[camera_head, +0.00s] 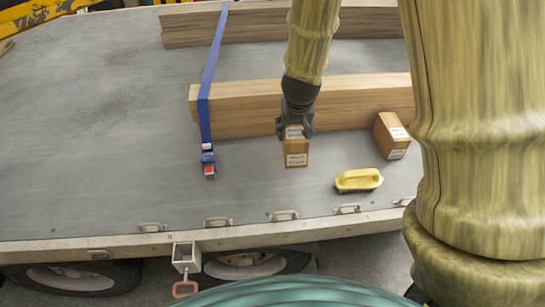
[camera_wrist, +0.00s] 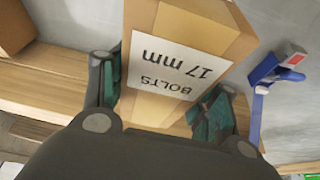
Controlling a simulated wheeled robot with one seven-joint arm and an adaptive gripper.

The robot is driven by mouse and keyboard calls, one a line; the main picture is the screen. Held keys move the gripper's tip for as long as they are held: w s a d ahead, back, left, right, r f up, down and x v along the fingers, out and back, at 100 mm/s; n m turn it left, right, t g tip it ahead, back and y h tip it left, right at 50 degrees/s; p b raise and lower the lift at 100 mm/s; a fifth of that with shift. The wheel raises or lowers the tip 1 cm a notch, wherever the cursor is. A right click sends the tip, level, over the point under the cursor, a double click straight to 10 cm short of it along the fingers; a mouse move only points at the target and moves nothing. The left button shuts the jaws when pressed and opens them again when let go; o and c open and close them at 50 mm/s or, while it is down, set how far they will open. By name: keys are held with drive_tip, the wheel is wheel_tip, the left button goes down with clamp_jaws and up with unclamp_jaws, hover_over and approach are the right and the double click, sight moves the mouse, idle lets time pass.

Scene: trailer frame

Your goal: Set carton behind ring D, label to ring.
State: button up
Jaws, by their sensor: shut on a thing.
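My gripper (camera_head: 295,130) is shut on a brown carton (camera_head: 296,147), with a finger on either side of it. In the wrist view the held carton (camera_wrist: 190,30) has a white label reading "BOLTS 17 mm", upside down in the picture. In the head view a white label on its front face points towards the trailer's near edge. I cannot tell whether its base touches the deck. Several metal rings line that edge, including one (camera_head: 284,215) nearly straight in front of the carton and one (camera_head: 347,209) to its right. Their letters are too small to read.
A second labelled carton (camera_head: 388,138) stands tilted in view to the right, by a wooden beam (camera_head: 240,110). A yellow-handled brush (camera_head: 358,180) lies nearer the edge. A blue strap (camera_head: 207,100) crosses the beams at left. The grey deck (camera_head: 100,150) further left is clear.

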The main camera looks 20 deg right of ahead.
drive_tip(key=s+a+f+b, duration=0.2)
drive_tip(key=s+a+f, duration=0.35)
drive_tip(key=a, duration=0.25)
drive_tip(key=shift+y, duration=0.3)
drive_tip(key=shift+w+d+f+p, duration=0.55)
drive_tip(key=shift+w+d+f, duration=0.35)
drive_tip(key=shift+w, duration=1.7)
drive_tip(key=shift+w+d+f+p, duration=0.65)
drive_tip(key=shift+w+f, duration=0.3)
drive_tip(key=shift+w, duration=1.7)
drive_tip(key=shift+w+d+f+p, duration=0.5)
drive_tip(key=shift+w+d+f, duration=0.4)
drive_tip(key=shift+w, duration=1.7)
drive_tip(key=shift+f, duration=0.15)
drive_tip(key=o, duration=1.5)
drive_tip(key=v, duration=1.2)
drive_tip(key=shift+s+b, duration=0.25)
drive_tip(key=shift+b, duration=0.05)
drive_tip(key=shift+a, duration=0.1)
